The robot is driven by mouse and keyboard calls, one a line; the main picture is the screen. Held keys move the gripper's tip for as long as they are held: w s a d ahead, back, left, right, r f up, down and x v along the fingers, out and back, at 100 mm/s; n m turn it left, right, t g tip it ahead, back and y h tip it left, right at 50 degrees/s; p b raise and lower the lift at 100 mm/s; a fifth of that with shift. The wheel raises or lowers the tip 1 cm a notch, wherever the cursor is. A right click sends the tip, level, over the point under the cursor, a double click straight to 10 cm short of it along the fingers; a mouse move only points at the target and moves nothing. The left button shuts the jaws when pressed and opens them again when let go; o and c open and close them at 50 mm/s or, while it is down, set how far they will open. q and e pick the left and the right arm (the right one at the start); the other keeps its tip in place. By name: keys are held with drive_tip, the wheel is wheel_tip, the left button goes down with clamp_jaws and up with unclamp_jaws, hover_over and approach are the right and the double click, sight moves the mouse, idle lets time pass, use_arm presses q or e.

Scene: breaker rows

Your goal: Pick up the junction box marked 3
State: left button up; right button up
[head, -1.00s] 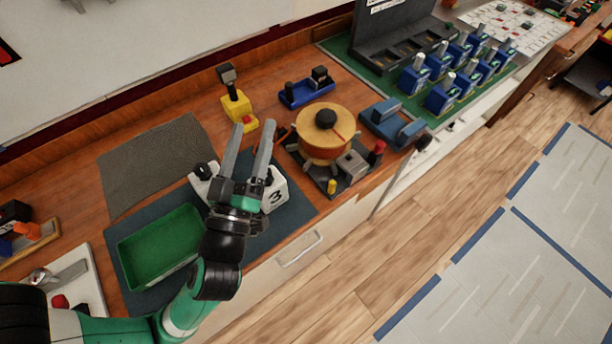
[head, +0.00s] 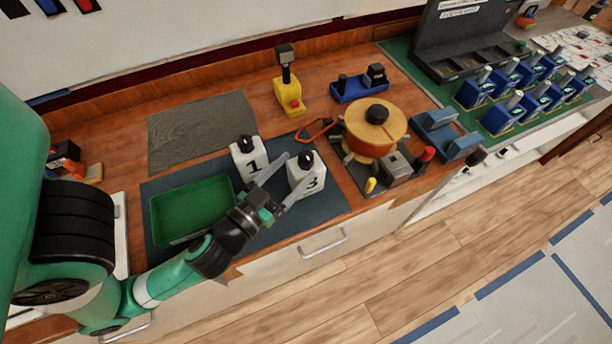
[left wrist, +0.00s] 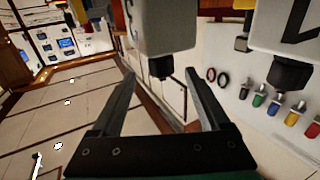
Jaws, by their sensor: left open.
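The junction box marked 3 (head: 303,173) is white with a black knob on top and stands upright on the dark mat (head: 328,207). My left gripper (head: 297,169) is open, with its fingers reaching towards this box from the front left and partly covering it. In the left wrist view, which looks upside down, a white box (left wrist: 165,25) with a black knob is ahead of the spread fingers, and nothing is clamped. The junction box marked 1 (head: 246,158) stands left of box 3; a second white box (left wrist: 283,25) shows at the right of the wrist view. My right gripper is not seen.
A green tray (head: 160,233) lies on the mat at the left. A round wooden spool (head: 365,117) on a dark base stands close right of box 3. A yellow device (head: 290,95) and blue holder (head: 350,90) are behind. The grey mat (head: 190,130) is bare.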

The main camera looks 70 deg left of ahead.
sight(301, 162)
use_arm(q)
drive_tip(key=shift+r+p+x, duration=0.2)
drive_tip(key=shift+p+x, duration=0.65)
drive_tip(key=shift+x, duration=0.3)
drive_tip(key=shift+w+a+f, duration=0.1)
drive_tip(key=shift+w+f, duration=0.05)
drive_tip(key=shift+w+a, duration=0.2)
drive_tip(key=shift+w, duration=0.05)
drive_tip(key=p+x, duration=0.1)
drive_tip(key=x, duration=0.1)
drive_tip(key=p+x, duration=0.1)
drive_tip(key=x, duration=0.1)
drive_tip(key=shift+f+p, duration=0.3)
drive_tip(key=shift+p, duration=0.05)
drive_tip(key=shift+w+a+f, duration=0.1)
drive_tip(key=shift+w+a, duration=0.1)
drive_tip(key=shift+f, duration=0.15)
clamp_jaws()
